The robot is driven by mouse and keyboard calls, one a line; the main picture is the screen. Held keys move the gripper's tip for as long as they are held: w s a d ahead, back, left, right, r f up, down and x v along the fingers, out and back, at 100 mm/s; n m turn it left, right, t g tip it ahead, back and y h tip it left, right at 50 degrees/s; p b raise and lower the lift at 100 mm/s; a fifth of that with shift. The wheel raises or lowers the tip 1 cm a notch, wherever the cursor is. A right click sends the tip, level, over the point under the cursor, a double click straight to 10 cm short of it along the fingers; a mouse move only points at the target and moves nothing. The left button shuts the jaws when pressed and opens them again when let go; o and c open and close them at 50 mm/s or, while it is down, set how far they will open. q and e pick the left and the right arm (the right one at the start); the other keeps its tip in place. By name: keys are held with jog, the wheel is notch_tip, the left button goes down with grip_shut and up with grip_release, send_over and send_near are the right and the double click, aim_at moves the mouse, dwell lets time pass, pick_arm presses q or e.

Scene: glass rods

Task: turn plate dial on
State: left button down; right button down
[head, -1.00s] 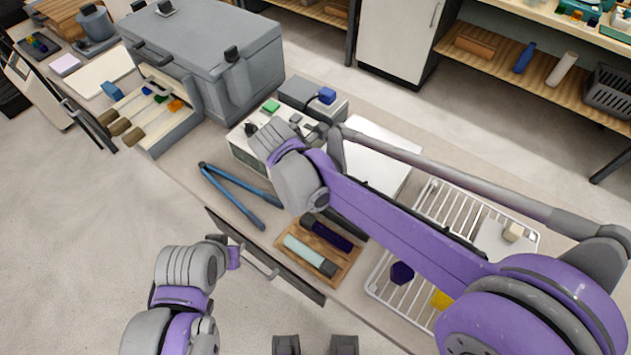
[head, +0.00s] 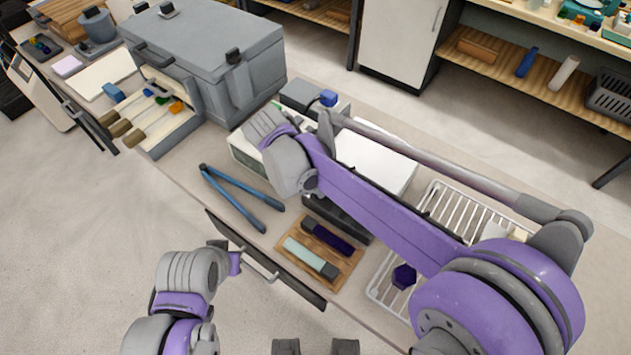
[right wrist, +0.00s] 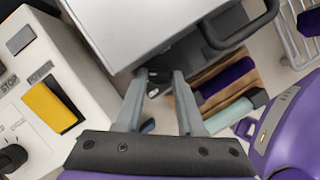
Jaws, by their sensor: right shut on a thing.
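The white plate (head: 372,165) is partly behind my right arm in the head view. Its pale top (right wrist: 150,22) and grey edge fill the top of the right wrist view. My right gripper (right wrist: 158,76) has its fingertips at that edge, closed around a small dark knob (right wrist: 154,84), which looks like the plate dial. The knob is mostly hidden between the tips, and its setting cannot be read. In the head view my right arm hides these fingers. My left gripper (head: 234,262) is low at left near the drawer handle, and its fingers are unclear.
A white box with a yellow switch (right wrist: 50,107) stands beside the fingers. Blue tongs (head: 240,198), a wooden tray (head: 345,270) with two dark-ended bars and a wire rack (head: 378,290) lie on the bench. A grey chest (head: 205,45) stands behind at left.

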jog(key=c, duration=0.5)
grip_release()
